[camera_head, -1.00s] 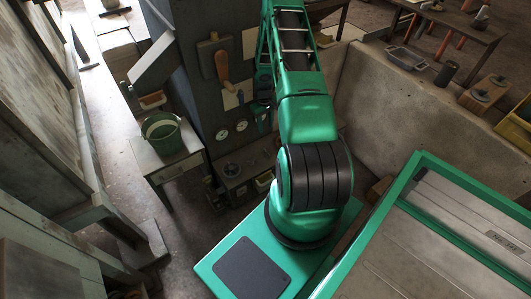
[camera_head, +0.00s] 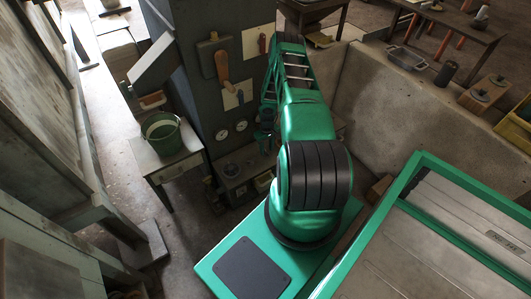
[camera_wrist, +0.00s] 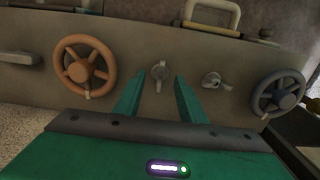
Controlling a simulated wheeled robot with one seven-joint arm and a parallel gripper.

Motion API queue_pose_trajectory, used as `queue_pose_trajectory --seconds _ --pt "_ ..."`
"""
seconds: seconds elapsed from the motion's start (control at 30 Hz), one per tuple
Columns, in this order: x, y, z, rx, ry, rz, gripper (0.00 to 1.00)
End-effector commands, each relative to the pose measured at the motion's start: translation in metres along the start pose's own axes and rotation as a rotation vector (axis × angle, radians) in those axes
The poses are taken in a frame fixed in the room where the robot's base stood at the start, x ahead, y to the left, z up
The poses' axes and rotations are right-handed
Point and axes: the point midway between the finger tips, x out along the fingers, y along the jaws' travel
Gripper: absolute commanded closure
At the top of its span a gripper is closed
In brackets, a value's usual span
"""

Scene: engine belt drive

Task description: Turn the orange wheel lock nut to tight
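The orange wheel (camera_wrist: 84,66) is upright on the grey-brown panel, left of centre in the wrist view. A small metal nut with a short lever (camera_wrist: 160,72) sits on the panel to its right, its lever roughly upright. A similar small fitting (camera_wrist: 212,81) is further right, beside a dark grey wheel (camera_wrist: 278,93); no label shows which nut belongs to which wheel. My gripper (camera_wrist: 158,82) is open and empty, its two green fingers pointing at the panel on either side of the first nut. The fingers look short of the nut. The head view does not show the nuts clearly.
A pale handle (camera_wrist: 212,18) stands above the panel, and a grey bar (camera_wrist: 18,58) is at its left end. In the head view, a dark column (camera_head: 215,100) carries levers and gauges beside my arm. A green bucket (camera_head: 161,132) stands on a small table at left.

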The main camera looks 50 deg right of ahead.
Motion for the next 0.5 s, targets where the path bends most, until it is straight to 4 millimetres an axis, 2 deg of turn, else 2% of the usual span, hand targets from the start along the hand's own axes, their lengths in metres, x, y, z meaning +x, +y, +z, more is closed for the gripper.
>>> queue_pose_trajectory --seconds 0.2,0.5 --pt "0.018 -0.001 0.000 0.001 0.000 0.000 0.63" --pt "0.021 0.000 -0.001 0.000 0.001 0.000 0.63"
